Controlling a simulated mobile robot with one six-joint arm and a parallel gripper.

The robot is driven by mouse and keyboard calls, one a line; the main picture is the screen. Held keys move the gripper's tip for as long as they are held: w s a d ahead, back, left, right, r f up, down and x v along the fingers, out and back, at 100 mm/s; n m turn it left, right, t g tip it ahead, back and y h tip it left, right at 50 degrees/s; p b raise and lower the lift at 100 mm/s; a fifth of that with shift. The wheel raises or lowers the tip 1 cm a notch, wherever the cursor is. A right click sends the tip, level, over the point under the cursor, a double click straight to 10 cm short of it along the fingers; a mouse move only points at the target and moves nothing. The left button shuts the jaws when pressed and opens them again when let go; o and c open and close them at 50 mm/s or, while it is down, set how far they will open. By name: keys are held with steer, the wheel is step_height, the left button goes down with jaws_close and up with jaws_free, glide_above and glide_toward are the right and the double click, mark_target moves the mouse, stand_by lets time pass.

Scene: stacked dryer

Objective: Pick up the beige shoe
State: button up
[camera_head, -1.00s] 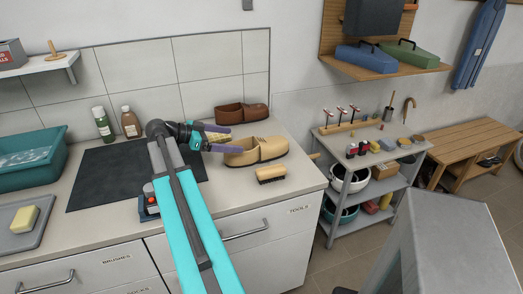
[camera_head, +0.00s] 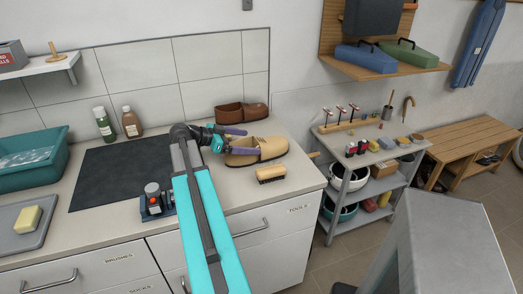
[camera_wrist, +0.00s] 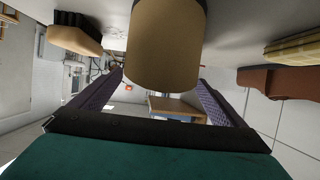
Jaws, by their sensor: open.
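The beige shoe (camera_head: 258,150) lies on the counter in the head view, its toe pointing right. In the wrist view the beige shoe (camera_wrist: 162,45) fills the top middle, in front of the fingers. My gripper (camera_head: 236,142) is open, with its purple fingers at the left part of the shoe. In the wrist view the two fingers of my gripper (camera_wrist: 155,95) stand apart on either side of the shoe's line. Whether either finger touches the shoe cannot be told.
A brown shoe (camera_head: 242,113) lies just behind, against the tiled wall. A brush (camera_head: 271,174) lies in front of the beige shoe. A dark mat (camera_head: 122,176) and two bottles (camera_head: 117,124) are to the left. The counter's right edge is close by.

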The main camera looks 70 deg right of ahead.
mark_target(256, 143)
steer(key=shift+p+x, duration=1.15)
steer(key=shift+x, duration=1.4)
steer(key=shift+a, duration=0.15)
steer(key=c, duration=1.4)
